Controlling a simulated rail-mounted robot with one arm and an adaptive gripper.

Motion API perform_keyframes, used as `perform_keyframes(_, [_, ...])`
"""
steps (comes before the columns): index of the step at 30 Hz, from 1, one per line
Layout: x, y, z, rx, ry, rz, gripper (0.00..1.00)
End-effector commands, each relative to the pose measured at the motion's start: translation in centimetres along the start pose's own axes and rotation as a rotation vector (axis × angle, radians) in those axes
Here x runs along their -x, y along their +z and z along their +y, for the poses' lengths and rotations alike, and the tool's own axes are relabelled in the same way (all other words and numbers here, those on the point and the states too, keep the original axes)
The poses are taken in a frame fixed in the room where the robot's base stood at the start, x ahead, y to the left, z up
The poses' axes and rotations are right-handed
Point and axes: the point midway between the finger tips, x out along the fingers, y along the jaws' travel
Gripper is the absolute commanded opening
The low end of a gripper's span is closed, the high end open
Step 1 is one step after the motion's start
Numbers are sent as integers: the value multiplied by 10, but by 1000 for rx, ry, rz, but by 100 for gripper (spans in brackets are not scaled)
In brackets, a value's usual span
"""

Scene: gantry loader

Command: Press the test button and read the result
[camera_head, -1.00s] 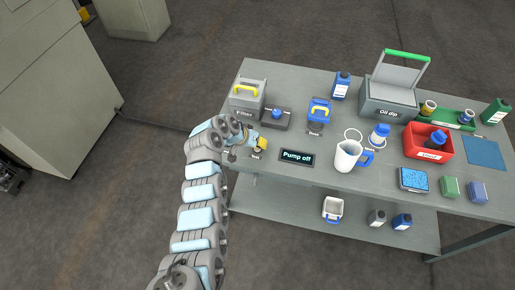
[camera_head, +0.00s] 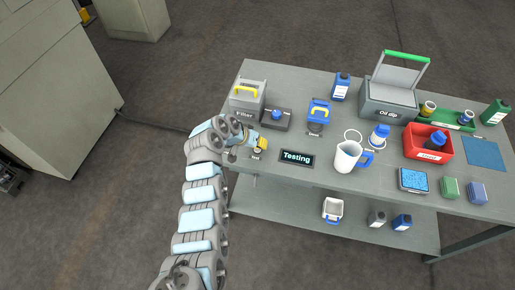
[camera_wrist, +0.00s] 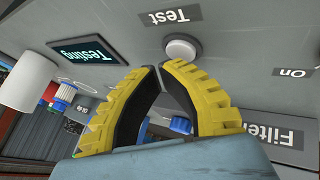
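The round white test button (camera_wrist: 180,50) sits beside an upside-down "Test" label (camera_wrist: 169,17) in the wrist view. The yellow fingers of my gripper (camera_wrist: 161,68) are shut with nothing between them. Their tips are right by the button; I cannot tell whether they touch it. In the head view my gripper (camera_head: 262,144) is at the bench's left front, over the button, which it hides. The dark display (camera_head: 296,158) to its right reads "Testing"; the same text shows in the wrist view (camera_wrist: 80,52).
A grey "Filter" box (camera_head: 247,97) with a yellow handle and a blue-knobbed box (camera_head: 276,117) stand behind my gripper. A white jug (camera_head: 347,156), red bin (camera_head: 428,144) and "Oil dip" box (camera_head: 388,98) are further right. The bench (camera_head: 330,88) is bare in places between them.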

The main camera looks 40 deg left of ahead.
Motion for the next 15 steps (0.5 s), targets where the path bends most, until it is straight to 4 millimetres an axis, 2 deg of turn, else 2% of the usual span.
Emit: perform_keyframes(15, [7,-4,3,-1,-1,2,0])
